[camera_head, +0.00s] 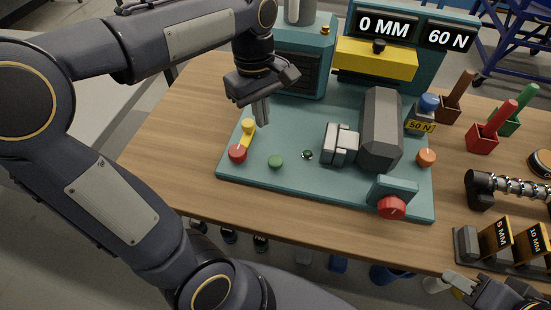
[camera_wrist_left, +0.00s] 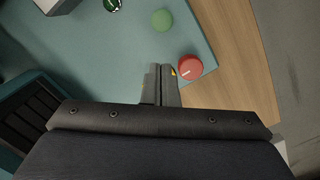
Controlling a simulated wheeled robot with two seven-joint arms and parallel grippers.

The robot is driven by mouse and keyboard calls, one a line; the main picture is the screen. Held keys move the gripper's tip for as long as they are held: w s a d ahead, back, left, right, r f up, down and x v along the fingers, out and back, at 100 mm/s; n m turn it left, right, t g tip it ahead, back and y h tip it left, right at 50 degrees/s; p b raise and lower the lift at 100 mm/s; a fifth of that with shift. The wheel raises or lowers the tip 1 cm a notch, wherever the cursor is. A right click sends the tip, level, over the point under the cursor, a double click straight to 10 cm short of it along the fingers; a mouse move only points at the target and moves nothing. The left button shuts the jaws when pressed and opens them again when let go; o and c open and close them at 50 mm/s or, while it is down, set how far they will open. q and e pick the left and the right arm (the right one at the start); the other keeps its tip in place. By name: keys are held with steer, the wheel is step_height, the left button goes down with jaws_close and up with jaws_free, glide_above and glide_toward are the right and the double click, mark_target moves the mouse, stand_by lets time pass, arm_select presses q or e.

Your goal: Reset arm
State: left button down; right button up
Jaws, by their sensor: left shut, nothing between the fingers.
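My left gripper (camera_head: 262,112) hangs over the left part of the teal plate, its fingers pointing down, shut and empty. In the left wrist view its closed fingers (camera_wrist_left: 161,77) are beside the red button (camera_wrist_left: 190,67), which appears just to their right. In the head view the red button (camera_head: 238,153) and a yellow lever (camera_head: 248,127) are to the lower left of the fingertips. The fingers appear apart from both. My right gripper (camera_head: 500,292) is partly in view at the bottom right corner, cut off by the frame edge; its jaw opening is unclear.
The teal plate (camera_head: 200,0) is not clear of fixtures: a grey clamp block (camera_head: 381,130), a green button (camera_head: 275,162) and a red knob (camera_head: 391,207) stand on it. Displays reading 0 MM and 60 N (camera_head: 415,32) rise behind. Bare wooden tabletop (camera_head: 180,125) lies left.

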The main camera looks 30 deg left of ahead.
stand_by(0.4)
arm_select(q)
steer(key=s+d+f+m+t+h, duration=0.1)
steer(key=s+f+m+t, duration=0.1)
steer(key=s+m, duration=0.1)
steer(key=s+d+f+m+t+h, duration=0.1)
steer(key=s+m+t, duration=0.1)
steer(key=s+m, duration=0.2)
steer(key=s+d+f+m+t, duration=0.1)
steer(key=s+f+m+t, duration=0.1)
steer(key=s+m, duration=0.2)
steer(key=shift+s+d+f+h, duration=0.2)
steer(key=shift+s, duration=0.3)
steer(key=shift+s+d+f+h, duration=0.15)
steer(key=shift+s+h, duration=0.05)
steer(key=shift+s, duration=0.3)
stand_by(0.9)
